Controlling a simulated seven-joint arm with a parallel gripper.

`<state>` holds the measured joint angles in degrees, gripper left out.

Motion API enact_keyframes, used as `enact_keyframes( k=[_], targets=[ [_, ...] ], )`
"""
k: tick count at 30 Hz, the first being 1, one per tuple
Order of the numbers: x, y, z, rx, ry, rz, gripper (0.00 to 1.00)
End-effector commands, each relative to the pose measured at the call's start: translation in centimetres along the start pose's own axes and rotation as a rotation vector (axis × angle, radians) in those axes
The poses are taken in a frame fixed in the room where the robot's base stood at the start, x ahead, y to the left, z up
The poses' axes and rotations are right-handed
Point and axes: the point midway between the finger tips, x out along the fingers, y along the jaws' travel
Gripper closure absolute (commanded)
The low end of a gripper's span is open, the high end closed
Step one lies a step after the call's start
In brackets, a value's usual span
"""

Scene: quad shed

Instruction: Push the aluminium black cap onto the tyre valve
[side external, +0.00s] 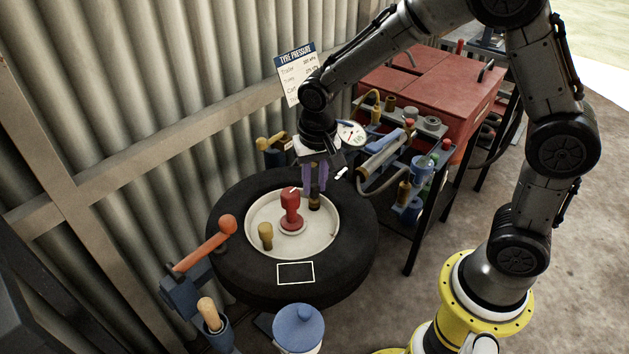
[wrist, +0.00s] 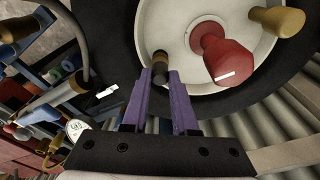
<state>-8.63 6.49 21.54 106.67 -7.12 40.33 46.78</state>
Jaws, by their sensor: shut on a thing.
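My gripper (side external: 315,190), with purple fingers, points down over the far right part of the tyre's pale hub. In the wrist view its fingertips (wrist: 160,73) are shut on a small dark piece, which I take to be the black cap; the fingers mostly hide it. A short dark and brass-brown post, seemingly the tyre valve (side external: 314,203), stands on the hub right below the fingertips. In the wrist view the valve (wrist: 159,60) lines up with the fingertips. I cannot tell whether cap and valve touch or how far the cap is seated.
A red knobbed post (side external: 291,208) stands close left of the fingers, and a brass-coloured post (side external: 265,233) farther left. The black tyre (side external: 345,240) surrounds the hub. A tool cart (side external: 425,85) with a gauge stands behind right. A white-outlined rectangle (side external: 296,273) marks the tyre's front.

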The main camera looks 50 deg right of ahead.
Motion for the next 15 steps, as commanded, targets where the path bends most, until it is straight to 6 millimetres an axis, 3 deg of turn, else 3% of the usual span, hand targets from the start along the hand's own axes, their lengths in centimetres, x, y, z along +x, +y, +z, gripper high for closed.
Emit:
enact_keyframes(
  k=[15],
  targets=[
    [0.82, 0.01, 0.1, 0.0, -0.001, 0.001, 1.0]
  ],
)
